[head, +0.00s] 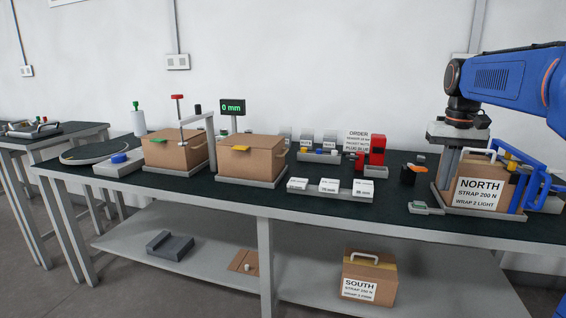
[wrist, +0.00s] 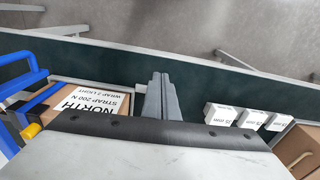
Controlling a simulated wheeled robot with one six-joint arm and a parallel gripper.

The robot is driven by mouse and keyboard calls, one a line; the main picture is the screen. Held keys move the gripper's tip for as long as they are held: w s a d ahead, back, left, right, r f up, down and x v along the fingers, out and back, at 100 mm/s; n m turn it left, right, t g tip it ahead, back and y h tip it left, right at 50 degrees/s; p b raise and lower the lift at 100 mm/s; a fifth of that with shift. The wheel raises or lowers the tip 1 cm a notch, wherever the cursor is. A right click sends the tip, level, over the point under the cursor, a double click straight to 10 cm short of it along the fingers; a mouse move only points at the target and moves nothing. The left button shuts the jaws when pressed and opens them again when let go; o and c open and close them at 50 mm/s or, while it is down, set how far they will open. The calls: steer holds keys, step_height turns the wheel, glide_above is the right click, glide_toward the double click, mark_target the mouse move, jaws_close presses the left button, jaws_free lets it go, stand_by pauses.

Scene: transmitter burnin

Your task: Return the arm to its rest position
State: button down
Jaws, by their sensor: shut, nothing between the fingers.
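My blue arm (head: 510,78) reaches in from the right in the head view and points down over the right end of the bench. My gripper (head: 445,186) is shut and empty. Its grey fingers hang beside the left side of the NORTH box (head: 480,192); I cannot tell whether they touch it. In the wrist view the closed fingers (wrist: 160,76) stand over the dark bench top, just right of the NORTH box (wrist: 92,98).
A blue frame (head: 535,175) stands close behind and right of the NORTH box. Left of the gripper are an orange-black device (head: 411,174), a red dispenser (head: 377,150) and white labelled blocks (head: 329,187). The SOUTH box (head: 368,276) is on the lower shelf.

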steer(key=s+a+f+n+t, duration=0.1)
steer(key=s+a+f, duration=0.3)
steer(key=s, duration=0.5)
steer(key=s+a+f+n+t, duration=0.1)
steer(key=s+a+f, duration=0.3)
steer(key=s+f, duration=0.5)
steer(key=s+a+f+t, duration=0.2)
steer(key=s+a+f, duration=0.3)
steer(key=s, duration=0.3)
steer(key=shift+s+f+n, duration=0.4)
steer(key=shift+f, duration=0.35)
